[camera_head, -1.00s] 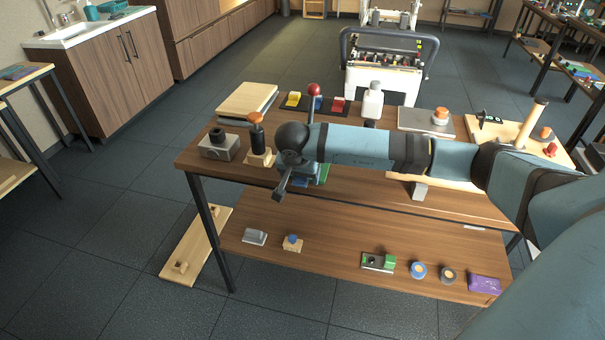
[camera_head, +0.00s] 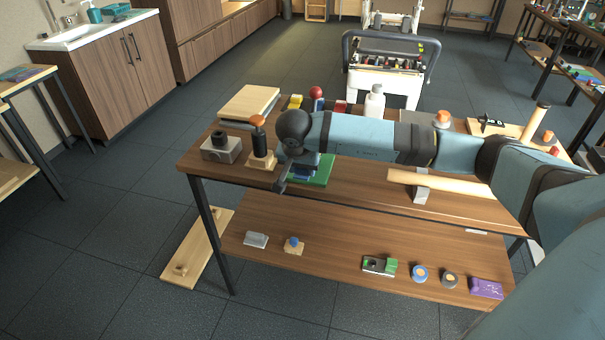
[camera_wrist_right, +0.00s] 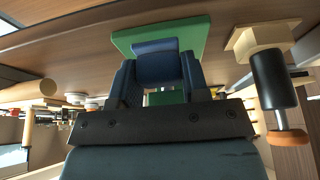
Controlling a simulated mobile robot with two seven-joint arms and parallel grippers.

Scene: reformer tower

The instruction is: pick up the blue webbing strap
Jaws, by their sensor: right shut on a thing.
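The blue webbing strap (camera_wrist_right: 158,66) is a dark blue folded bundle in the right wrist view, between the fingers of my right gripper (camera_wrist_right: 160,88). The gripper is shut on it. A flat green mat (camera_wrist_right: 195,36) shows behind the strap. In the head view, my right gripper (camera_head: 291,177) is at the front left of the wooden table, its wrist covering part of the strap (camera_head: 306,164). The green mat (camera_head: 322,175) lies just right of and behind it. I cannot tell whether the strap touches the mat. My left gripper is not in view.
Left of the gripper stand a black cylinder with an orange top (camera_head: 258,138) and a grey metal block (camera_head: 222,149). Stacked boards (camera_head: 249,102) lie behind. A wooden roller (camera_head: 440,182) rests on a grey support at right. A lower shelf (camera_head: 330,260) holds several small items.

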